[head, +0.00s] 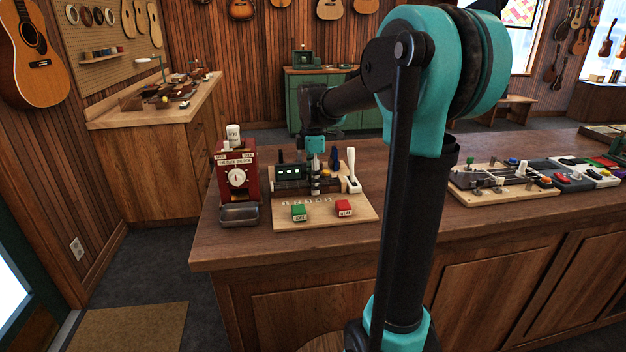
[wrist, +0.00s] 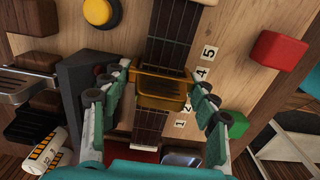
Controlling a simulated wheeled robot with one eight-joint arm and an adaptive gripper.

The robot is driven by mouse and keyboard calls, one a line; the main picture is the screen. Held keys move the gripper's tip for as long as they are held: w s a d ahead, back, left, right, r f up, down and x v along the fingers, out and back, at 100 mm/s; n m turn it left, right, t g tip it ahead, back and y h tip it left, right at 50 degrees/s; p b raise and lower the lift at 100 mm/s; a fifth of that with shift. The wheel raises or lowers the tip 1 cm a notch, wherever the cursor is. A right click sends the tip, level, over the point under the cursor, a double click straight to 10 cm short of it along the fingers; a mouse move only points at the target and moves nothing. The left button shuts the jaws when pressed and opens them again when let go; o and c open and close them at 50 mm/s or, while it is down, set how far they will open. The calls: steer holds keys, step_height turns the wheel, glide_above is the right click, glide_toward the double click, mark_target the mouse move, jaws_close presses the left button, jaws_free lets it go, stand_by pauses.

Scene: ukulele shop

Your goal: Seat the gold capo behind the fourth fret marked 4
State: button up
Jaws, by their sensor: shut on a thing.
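The gold capo (wrist: 160,92) lies across the dark stringed neck (wrist: 175,30) in the wrist view. My gripper (wrist: 158,84) is shut on the capo, with a finger on each side. The label 4 (wrist: 202,73) is just right of the capo's upper part, and the label 5 (wrist: 209,52) is beyond it. I cannot tell whether the capo presses on the strings. In the head view my gripper (head: 315,182) is over the wooden board (head: 350,212).
A green block (head: 299,212) and a red block (head: 344,208) are on the board's front. A red machine with a dial (head: 237,178) stands left of it. A white lever (head: 352,165) rises at the right. The counter (head: 415,195) is clear farther right, before another board (head: 505,182).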

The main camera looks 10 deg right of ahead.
steer(key=o, duration=0.9)
steer(key=shift+c, duration=0.2)
steer(key=shift+r, duration=5.5)
